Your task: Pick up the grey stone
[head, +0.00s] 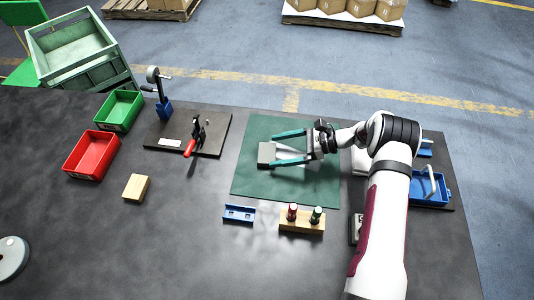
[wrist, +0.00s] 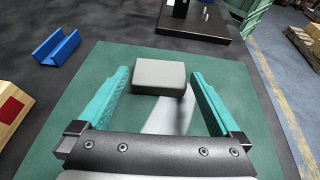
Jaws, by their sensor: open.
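The grey stone (head: 265,154), a pale grey block with rounded edges, lies on the green mat (head: 325,195). It also shows in the wrist view (wrist: 160,76), at the upper middle of the mat. My gripper (head: 272,149) is open, with its two teal fingers reaching toward the stone. In the wrist view the fingertips (wrist: 159,73) are on either side of the stone, with a narrow gap at each side. The gripper holds nothing. I cannot tell exactly how high the fingertips are above the mat.
A dark board with a red-handled clamp (head: 192,145) is left. Red (head: 91,155) and green (head: 119,110) bins and a wooden block (head: 136,188) lie farther left.

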